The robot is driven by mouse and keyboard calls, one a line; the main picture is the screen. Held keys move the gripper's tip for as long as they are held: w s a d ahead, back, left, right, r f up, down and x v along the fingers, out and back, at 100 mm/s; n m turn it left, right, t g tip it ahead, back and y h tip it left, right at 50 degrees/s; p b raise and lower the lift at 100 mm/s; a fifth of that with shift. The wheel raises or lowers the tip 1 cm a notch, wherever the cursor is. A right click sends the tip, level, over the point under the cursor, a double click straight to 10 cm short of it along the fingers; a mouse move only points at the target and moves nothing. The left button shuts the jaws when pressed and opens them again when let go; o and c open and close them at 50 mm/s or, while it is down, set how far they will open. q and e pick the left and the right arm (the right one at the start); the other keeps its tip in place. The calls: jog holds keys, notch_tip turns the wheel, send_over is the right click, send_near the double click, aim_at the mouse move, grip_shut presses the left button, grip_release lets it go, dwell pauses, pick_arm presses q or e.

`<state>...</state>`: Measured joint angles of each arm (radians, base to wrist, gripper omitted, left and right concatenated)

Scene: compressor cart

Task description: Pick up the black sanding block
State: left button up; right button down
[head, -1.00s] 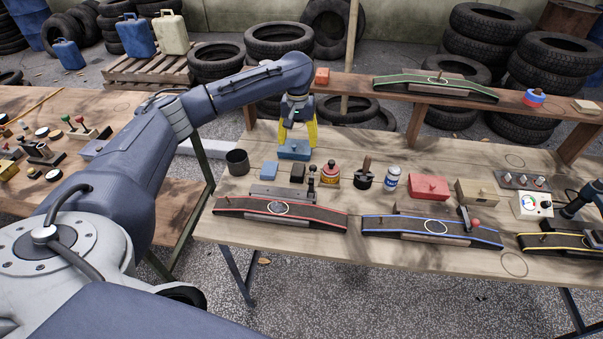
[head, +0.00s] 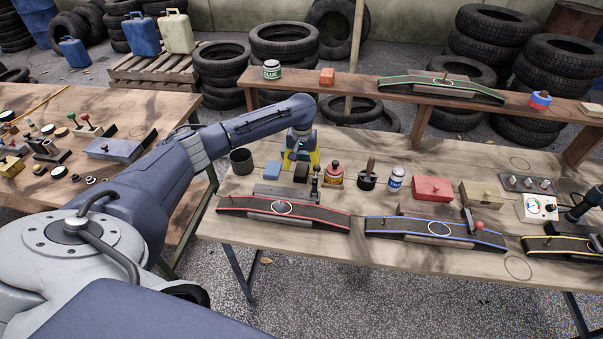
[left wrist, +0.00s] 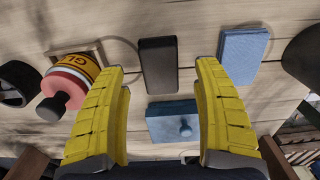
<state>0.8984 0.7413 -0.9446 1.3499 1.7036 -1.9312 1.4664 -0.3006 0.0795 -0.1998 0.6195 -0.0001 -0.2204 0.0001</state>
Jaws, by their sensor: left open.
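The black sanding block (head: 301,173) lies on the wooden table between a light blue block (head: 272,169) and a red-and-yellow glue bottle (head: 334,174). My left gripper (head: 301,163) is above and just behind it, with yellow fingers pointing down. In the left wrist view the black block (left wrist: 158,65) shows ahead, between the two fingertips (left wrist: 161,68) in the picture. The fingers are wide apart and hold nothing.
The light blue block (left wrist: 243,55) and the glue bottle (left wrist: 68,85) flank the black block closely. A dark cup (head: 241,161) stands to the left. The red-edged ramp (head: 240,206) lies in front. A raised shelf (head: 350,86) runs behind.

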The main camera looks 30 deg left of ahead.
pick_arm(q)
jog(key=shift+f, duration=1.4)
jog(key=c, duration=1.3)
